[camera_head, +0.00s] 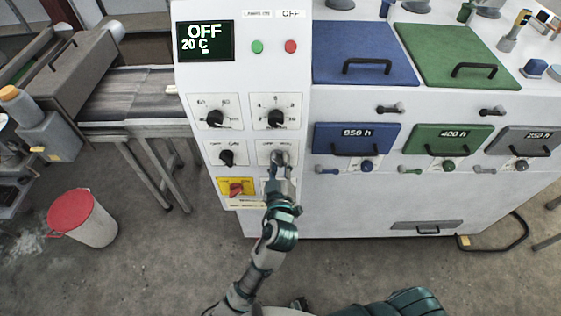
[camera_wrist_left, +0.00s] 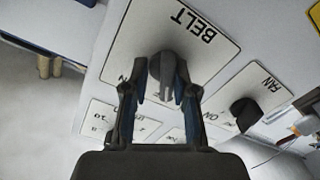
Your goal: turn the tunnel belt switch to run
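The belt switch is a dark grey knob (camera_wrist_left: 167,72) on a white plate marked BELT (camera_wrist_left: 207,45), seen upside down in the left wrist view. My left gripper (camera_wrist_left: 160,82) has one finger on each side of the knob, with a narrow gap visible on the left side. It also reaches the switch in the head view (camera_head: 279,160). The knob's exact setting is hard to read. My right gripper is out of view.
The display (camera_head: 206,41) reads OFF and 20 C. The fan knob (camera_head: 227,157) is left of the belt switch, two dials are above, and a red switch on yellow (camera_head: 236,188) is below left. A conveyor (camera_head: 125,92) and red-lidded bin (camera_head: 90,222) stand left.

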